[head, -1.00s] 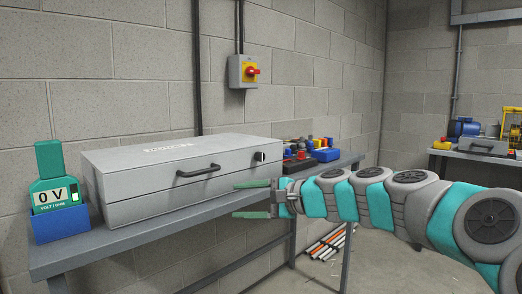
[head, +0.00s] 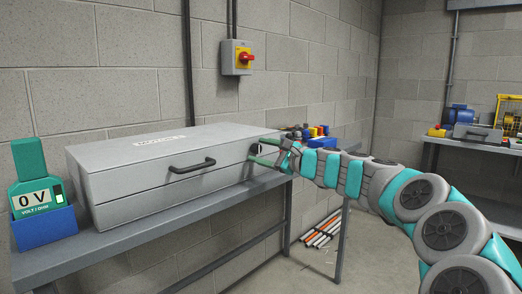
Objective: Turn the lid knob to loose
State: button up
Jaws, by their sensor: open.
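A grey metal box (head: 130,186) with a lid sits on the bench, with a dark bar handle (head: 192,165) on its front. The small black lid knob (head: 255,149) is at the right end of the box's front, partly hidden by my gripper. My gripper (head: 264,152) is open, with its green fingers pointing left at the knob. One finger is above and one below it, close to the box front. I cannot tell whether the fingers touch the knob. The knob's pointer is too small and covered to read.
A green volt meter (head: 30,175) reading 0 V stands in a blue holder (head: 45,229) at the bench's left. A red and yellow switch (head: 244,58) is on the wall. Coloured parts (head: 316,132) lie right of the box. Rods lie on the floor.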

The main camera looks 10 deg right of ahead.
jog(key=shift+w+a, duration=0.1)
jog(key=shift+w, duration=0.05)
jog(key=shift+c, duration=0.2)
grip_shut()
dwell(0.3)
